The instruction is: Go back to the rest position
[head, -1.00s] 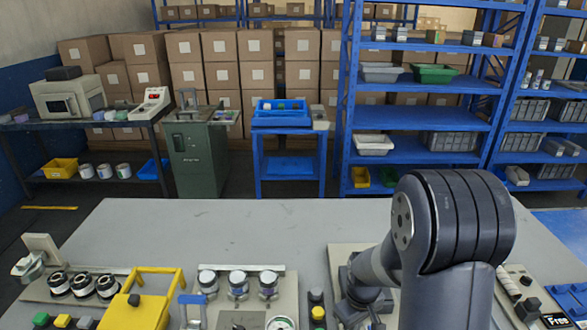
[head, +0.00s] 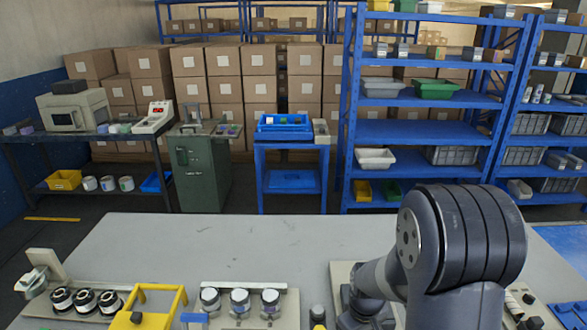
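My arm stands at the lower right of the head view, folded over the grey worktable (head: 210,240). Its big dark joint fills the right foreground and hides part of the table. My gripper is not in view, so its fingers and anything in them cannot be seen.
On the table's near edge are several black-and-silver rolls (head: 85,299), a yellow frame (head: 150,305) and a plate with three silver-capped cylinders (head: 240,298). Behind stand a green cabinet (head: 197,175), a blue stand (head: 290,180) and blue shelving (head: 420,133). The table's far middle is clear.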

